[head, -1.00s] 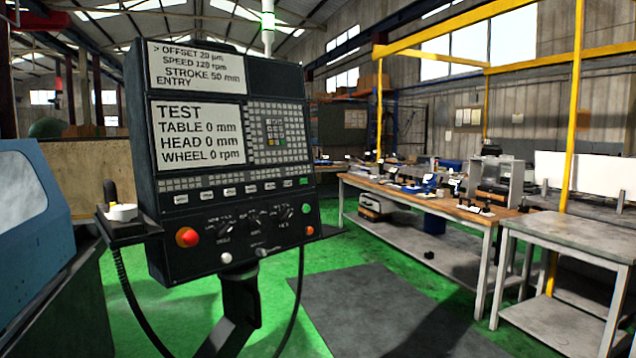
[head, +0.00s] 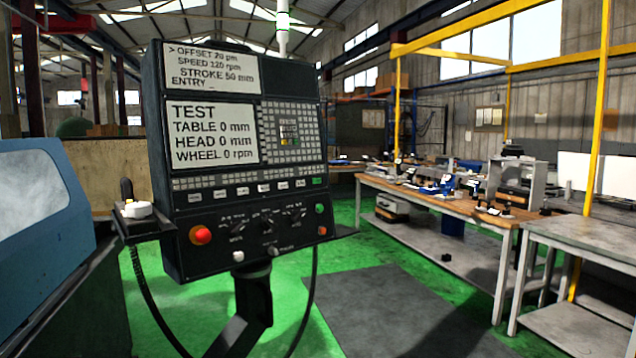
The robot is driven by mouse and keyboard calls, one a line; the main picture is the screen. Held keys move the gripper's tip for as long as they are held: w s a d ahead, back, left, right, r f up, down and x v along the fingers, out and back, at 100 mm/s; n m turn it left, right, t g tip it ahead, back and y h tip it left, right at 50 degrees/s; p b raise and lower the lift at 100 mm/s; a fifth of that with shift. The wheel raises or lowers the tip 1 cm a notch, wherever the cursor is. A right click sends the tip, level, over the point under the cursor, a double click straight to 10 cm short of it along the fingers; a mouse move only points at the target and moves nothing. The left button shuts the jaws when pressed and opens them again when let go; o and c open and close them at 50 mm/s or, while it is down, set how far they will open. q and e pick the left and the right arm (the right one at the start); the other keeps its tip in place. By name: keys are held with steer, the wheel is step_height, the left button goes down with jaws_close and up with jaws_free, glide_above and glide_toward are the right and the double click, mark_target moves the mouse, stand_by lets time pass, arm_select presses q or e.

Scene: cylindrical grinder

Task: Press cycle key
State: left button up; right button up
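The dark control panel (head: 220,252) stands upright on an arm left of centre in the head view. Its upper screen (head: 212,68) reads OFFSET 20, SPEED 120 rpm, STROKE 50 mm and ENTRY. Its lower screen (head: 212,134) reads TEST, with TABLE 0 mm, HEAD 0 mm and WHEEL 0 rpm. A keypad (head: 291,132) lies right of the lower screen. A row of labelled keys (head: 240,191) runs below, with a green one (head: 317,181) at its right end. I cannot tell which is the cycle key. Neither gripper is in view.
A red knob (head: 201,235), dials (head: 266,222) and a green button (head: 320,208) sit on the lower panel. A blue machine (head: 40,200) stands at left. A cluttered wooden workbench (head: 440,197) and grey table (head: 590,236) stand at right.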

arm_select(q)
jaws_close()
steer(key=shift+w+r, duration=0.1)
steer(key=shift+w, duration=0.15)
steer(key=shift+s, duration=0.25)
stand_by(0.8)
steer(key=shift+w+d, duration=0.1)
